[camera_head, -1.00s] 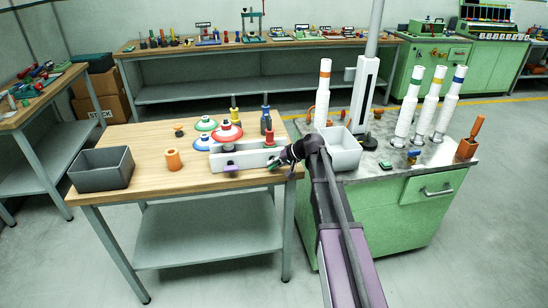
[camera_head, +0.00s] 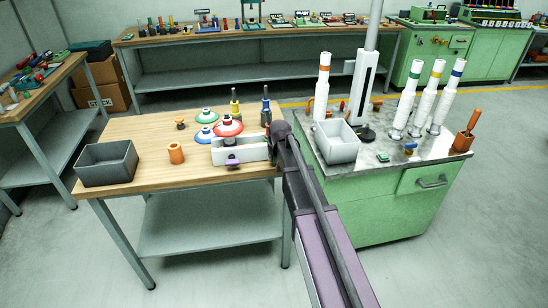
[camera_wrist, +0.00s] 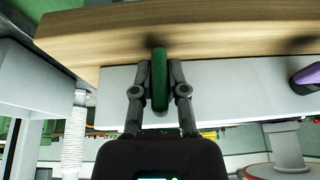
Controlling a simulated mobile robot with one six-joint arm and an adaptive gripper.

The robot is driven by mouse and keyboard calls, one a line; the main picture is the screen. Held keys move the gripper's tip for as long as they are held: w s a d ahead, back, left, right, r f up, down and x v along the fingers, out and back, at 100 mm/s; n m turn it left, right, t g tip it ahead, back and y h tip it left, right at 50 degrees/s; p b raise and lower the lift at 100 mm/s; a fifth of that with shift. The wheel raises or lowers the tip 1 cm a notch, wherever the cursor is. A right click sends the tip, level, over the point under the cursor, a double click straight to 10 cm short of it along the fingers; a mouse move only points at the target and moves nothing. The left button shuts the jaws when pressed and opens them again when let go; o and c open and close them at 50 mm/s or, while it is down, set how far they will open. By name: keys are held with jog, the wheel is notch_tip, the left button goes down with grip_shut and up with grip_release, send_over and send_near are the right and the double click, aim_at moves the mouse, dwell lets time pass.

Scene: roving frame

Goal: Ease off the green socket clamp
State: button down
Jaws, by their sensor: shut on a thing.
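The green socket clamp (camera_wrist: 159,88) shows in the wrist view as a long green handle between the two fingers of my gripper (camera_wrist: 158,72), which is shut on it. It lies against the long pale grey bar (camera_wrist: 225,88) at the table edge.
Red-topped (camera_head: 227,126) and other coloured discs stand behind the bar. A white bin (camera_head: 337,148) stands on the green cabinet to the right, close to my arm.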

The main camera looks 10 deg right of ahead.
jog(key=shift+h, duration=0.3)
jog(key=c, duration=0.7)
grip_release()
jog(key=shift+o, duration=0.2)
jog(key=shift+y, duration=0.5)
